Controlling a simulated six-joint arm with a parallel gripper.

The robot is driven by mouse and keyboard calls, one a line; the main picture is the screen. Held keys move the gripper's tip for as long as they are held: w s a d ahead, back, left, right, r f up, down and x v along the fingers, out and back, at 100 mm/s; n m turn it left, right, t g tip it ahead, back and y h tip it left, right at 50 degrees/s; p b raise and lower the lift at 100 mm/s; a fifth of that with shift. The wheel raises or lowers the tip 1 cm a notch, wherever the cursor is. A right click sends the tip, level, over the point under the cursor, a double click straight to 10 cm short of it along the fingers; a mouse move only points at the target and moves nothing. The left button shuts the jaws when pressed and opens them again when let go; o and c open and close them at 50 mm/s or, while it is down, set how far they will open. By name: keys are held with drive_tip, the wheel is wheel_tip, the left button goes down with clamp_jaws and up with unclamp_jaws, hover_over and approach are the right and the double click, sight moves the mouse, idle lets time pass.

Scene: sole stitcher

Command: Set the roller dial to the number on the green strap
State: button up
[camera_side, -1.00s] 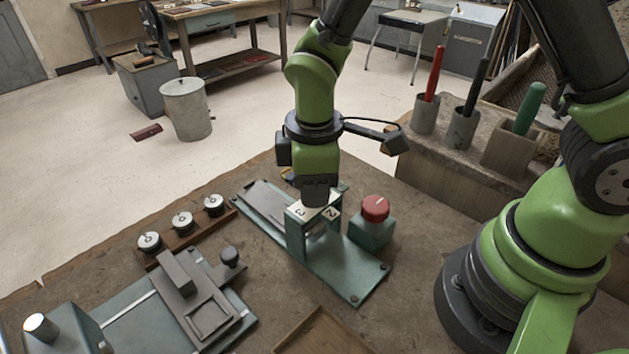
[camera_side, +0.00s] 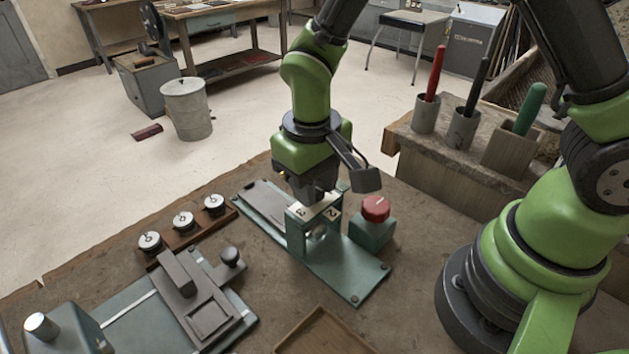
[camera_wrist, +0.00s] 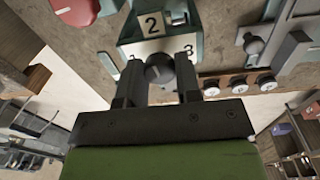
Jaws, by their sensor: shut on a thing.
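The stitcher has a teal base plate (camera_side: 345,280) and an upright block (camera_side: 297,238) with white number plates on top. My gripper (camera_side: 316,194) is over the top of the block, pointing down. In the wrist view its two fingers (camera_wrist: 160,78) are shut on the dark round dial knob (camera_wrist: 159,69). The fingers hide part of the dial, and I cannot read its pointer. I cannot make out a green strap.
A red round knob on a teal box (camera_side: 375,230) stands close right of the stitcher. A rack of several white-topped dials (camera_side: 183,222) and a clamp fixture (camera_side: 180,290) are left. Cups with red, black and green handles (camera_side: 463,128) stand behind right. A wooden tray (camera_side: 325,335) is in front.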

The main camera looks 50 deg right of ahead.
drive_tip(key=shift+m, duration=0.6)
drive_tip(key=o, duration=0.9)
drive_tip(key=r, duration=1)
drive_tip(key=shift+a, duration=0.2)
drive_tip(key=shift+r, duration=0.1)
